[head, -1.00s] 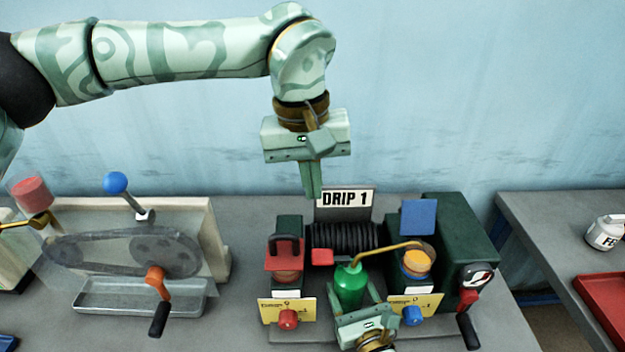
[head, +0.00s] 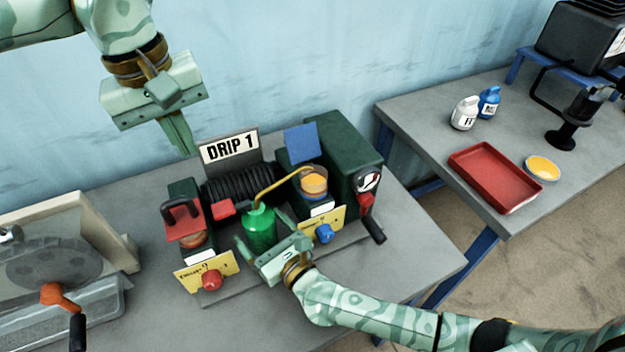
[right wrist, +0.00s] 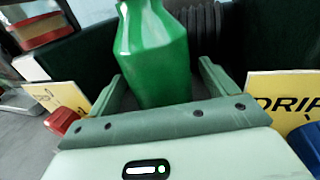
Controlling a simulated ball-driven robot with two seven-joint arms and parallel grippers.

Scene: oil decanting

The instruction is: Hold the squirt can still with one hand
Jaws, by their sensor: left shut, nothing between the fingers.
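The green squirt can (head: 260,232) stands upright at the front of the drip machine. Its thin brass spout (head: 283,182) slants up to the right, reaching over the cup of orange oil (head: 314,184). My right gripper (head: 262,227) has a finger on each side of the can's body. In the right wrist view the can (right wrist: 155,60) stands between the spread fingers, with a narrow gap visible on each side. The can's base is hidden behind the gripper. My left gripper (head: 180,140) is shut and empty, in the air left of the DRIP 1 sign (head: 230,147).
A red-lidded cup (head: 186,225), yellow labels with a red knob (head: 211,280) and a blue knob (head: 324,233), and a crank (head: 371,222) surround the can closely. The right table holds bottles (head: 465,113) and a red tray (head: 495,175).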

